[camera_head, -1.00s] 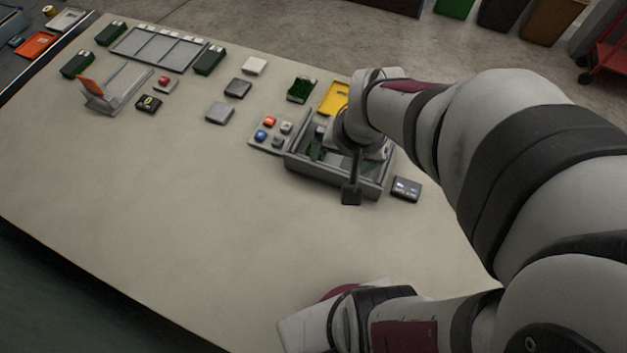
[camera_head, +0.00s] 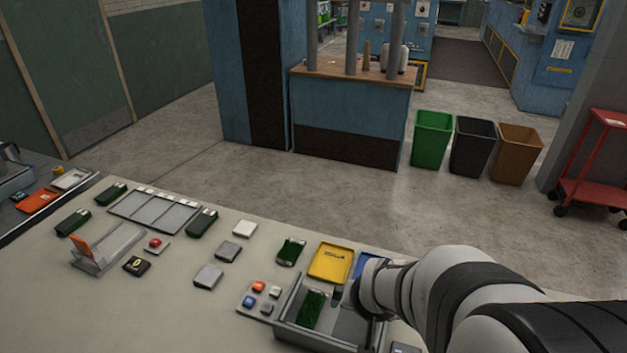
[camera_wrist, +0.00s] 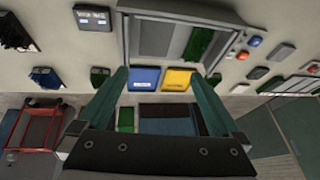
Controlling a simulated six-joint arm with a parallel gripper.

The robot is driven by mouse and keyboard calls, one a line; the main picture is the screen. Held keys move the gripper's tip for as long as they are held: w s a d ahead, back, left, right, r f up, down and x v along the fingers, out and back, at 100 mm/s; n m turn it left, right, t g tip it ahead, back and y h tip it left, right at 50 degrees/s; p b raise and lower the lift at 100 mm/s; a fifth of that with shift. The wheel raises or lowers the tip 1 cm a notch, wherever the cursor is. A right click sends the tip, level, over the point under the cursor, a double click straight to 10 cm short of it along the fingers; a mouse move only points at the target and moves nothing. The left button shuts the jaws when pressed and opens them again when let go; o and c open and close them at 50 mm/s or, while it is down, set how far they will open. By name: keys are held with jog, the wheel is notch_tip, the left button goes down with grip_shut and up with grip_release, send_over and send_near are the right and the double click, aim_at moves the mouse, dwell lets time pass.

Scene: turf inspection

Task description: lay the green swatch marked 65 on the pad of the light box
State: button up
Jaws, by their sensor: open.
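A grey open-topped box (camera_head: 283,317), seemingly the light box, stands at the near right of the bench. A green swatch (camera_head: 313,309) lies inside it, at its left side. It also shows inside the box in the wrist view (camera_wrist: 200,42). More dark green pieces lie on the bench, one (camera_head: 290,251) left of the yellow tray. I cannot read a 65 on any of them. My gripper (camera_wrist: 158,74) is open, with nothing between its two fingers. In the head view my arm hides most of it, over the right side of the box.
A button panel (camera_head: 250,303) adjoins the box. Yellow (camera_head: 330,264) and blue (camera_head: 366,262) trays lie behind it. A grey rack (camera_head: 155,212), an angled stand (camera_head: 110,252) and small blocks fill the bench's left. Bins and a red cart (camera_head: 595,165) stand beyond.

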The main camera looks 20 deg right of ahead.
jog(key=d+f+m+t+h, duration=0.1)
jog(key=d+f+h, duration=0.15)
jog(key=d, duration=0.55)
jog(key=d+f+m+h, duration=0.1)
jog(key=d+f+h, duration=0.15)
jog(key=d, duration=0.65)
jog(key=x, duration=1.4)
jog(key=shift+f, duration=0.25)
jog(key=shift+w+r, duration=0.1)
jog(key=c, duration=1.5)
